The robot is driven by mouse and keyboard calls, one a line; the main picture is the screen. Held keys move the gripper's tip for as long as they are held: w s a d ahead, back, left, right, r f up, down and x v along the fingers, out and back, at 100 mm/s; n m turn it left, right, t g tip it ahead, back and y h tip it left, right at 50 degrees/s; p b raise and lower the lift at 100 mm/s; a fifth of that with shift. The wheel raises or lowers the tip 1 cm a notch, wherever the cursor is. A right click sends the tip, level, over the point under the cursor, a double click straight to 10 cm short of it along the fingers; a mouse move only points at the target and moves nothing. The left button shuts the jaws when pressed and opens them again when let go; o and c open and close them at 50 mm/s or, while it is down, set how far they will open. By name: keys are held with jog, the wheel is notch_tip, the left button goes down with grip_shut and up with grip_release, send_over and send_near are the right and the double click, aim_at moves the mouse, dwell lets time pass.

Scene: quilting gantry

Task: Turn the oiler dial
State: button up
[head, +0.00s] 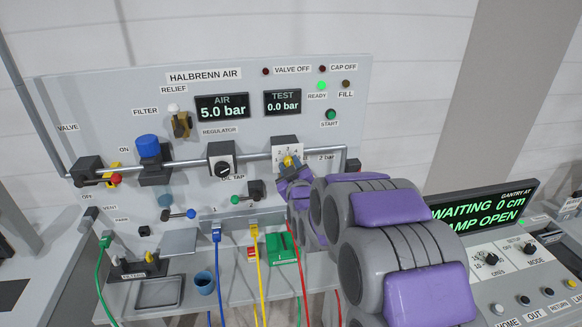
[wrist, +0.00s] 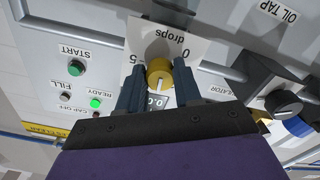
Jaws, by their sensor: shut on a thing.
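The oiler dial is a yellow knob (wrist: 159,74) on a white scale plate marked "drops", 0 and 5, upside down in the wrist view. A pale pointer line shows on its face. In the head view the dial (head: 288,160) is a small yellow spot below a scale with 2, 3 and 4. My gripper (wrist: 160,82) has one dark finger on each side of the dial and is shut on it. In the head view my gripper (head: 290,174) reaches the panel from the lower right and hides the area below the dial.
The black regulator knob (head: 221,159) sits left of the dial on a horizontal pipe. The oil tap (head: 248,194) is below it. Cables and a green block (head: 283,248) are lower down. A control console (head: 520,260) stands at the right.

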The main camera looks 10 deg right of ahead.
jog(key=shift+m, duration=1.3)
jog(key=shift+r+m, duration=0.1)
jog(key=shift+m, duration=0.2)
jog(key=o, duration=1)
jog(key=shift+a, duration=0.1)
jog(key=shift+o, duration=0.2)
